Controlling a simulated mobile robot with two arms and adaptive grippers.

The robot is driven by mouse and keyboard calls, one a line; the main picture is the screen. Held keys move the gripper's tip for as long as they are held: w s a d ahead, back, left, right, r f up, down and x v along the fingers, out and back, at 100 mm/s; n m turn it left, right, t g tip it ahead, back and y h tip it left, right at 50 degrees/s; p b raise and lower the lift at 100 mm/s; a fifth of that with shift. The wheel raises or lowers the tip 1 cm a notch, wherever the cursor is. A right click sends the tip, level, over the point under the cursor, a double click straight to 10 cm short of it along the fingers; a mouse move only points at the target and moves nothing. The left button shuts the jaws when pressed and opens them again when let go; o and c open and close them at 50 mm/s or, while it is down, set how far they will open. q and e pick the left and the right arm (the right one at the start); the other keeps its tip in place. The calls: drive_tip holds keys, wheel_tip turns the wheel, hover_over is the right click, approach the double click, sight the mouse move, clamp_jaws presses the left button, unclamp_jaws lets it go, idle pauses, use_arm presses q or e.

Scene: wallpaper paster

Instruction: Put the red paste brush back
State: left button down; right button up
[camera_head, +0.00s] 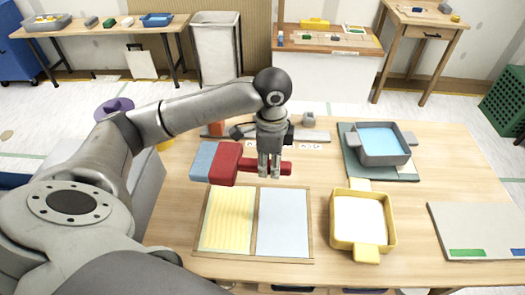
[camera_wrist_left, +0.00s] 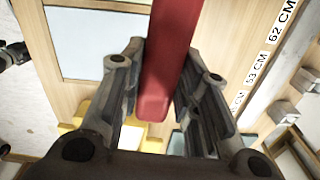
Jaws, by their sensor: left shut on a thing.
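The red paste brush (camera_head: 224,162) is held above the wooden table (camera_head: 180,215), with its broad head to the left and its handle (camera_head: 285,168) to the right. A light blue part (camera_head: 202,160) shows at the left side of the head; I cannot tell if it is the bristles. My left gripper (camera_head: 270,172) points down and is shut on the handle. In the left wrist view the red brush (camera_wrist_left: 172,40) runs between the two fingers, its handle end showing. My right gripper is not in view.
A framed board with a yellow striped sheet (camera_head: 226,220) and a pale blue sheet (camera_head: 283,222) lies in front. A yellow tray (camera_head: 338,235) and a grey tray with blue content (camera_head: 380,138) stand right. A ruler (camera_head: 310,136) lies behind. A grey board (camera_head: 470,222) is far right.

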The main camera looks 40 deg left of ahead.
use_arm(q)
drive_tip(key=w+a+f, duration=0.1)
drive_tip(key=w+f, duration=0.1)
drive_tip(key=w+a+f, duration=0.3)
drive_tip(key=w+f, duration=0.1)
drive_tip(key=w, duration=0.1)
drive_tip(key=shift+a+f, duration=0.15)
drive_tip(key=shift+a, duration=0.25)
drive_tip(key=shift+w+a+f, duration=0.35)
drive_tip(key=shift+w+f, duration=0.05)
drive_tip(key=shift+f, duration=0.3)
drive_tip(key=shift+w+a+f+p, duration=0.1)
drive_tip(key=shift+w+f+p, duration=0.05)
drive_tip(key=shift+f+p, duration=0.2)
wheel_tip(320, 180, down, 2)
drive_tip(key=shift+f+p, duration=0.15)
drive_tip(key=shift+p, duration=0.5)
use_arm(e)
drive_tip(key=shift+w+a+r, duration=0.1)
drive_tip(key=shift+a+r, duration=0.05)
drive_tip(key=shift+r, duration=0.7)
use_arm(q)
drive_tip(key=c, duration=1.1)
unclamp_jaws()
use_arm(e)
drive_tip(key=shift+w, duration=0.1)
